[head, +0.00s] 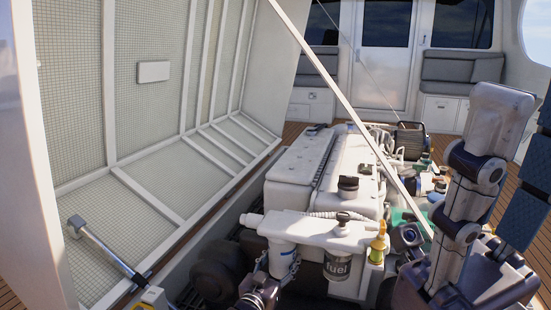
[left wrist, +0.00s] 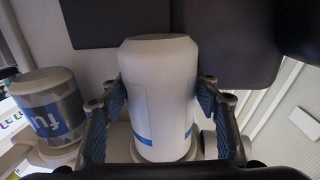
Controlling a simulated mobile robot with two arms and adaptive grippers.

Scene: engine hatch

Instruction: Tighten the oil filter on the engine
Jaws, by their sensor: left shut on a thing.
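The oil filter (head: 282,258) is a white canister hanging under the white housing at the front of the engine (head: 325,170). In the left wrist view the filter (left wrist: 158,95) is upright in the picture, with a blue stripe near its lower end. My left gripper (left wrist: 160,112) has a blue-padded finger on each side of it and is shut on it. In the head view my left gripper (head: 264,284) is at the bottom, by the filter, its fingers partly hidden. My right gripper (head: 522,105) is raised at the right, fingers up, apart and empty.
A "fuel" canister (head: 337,266) hangs right beside the filter; it also shows in the left wrist view (left wrist: 48,110). A yellow fitting (head: 378,243) is to its right. A thin strut (head: 350,110) crosses over the engine. The raised hatch (head: 150,130) stands at the left.

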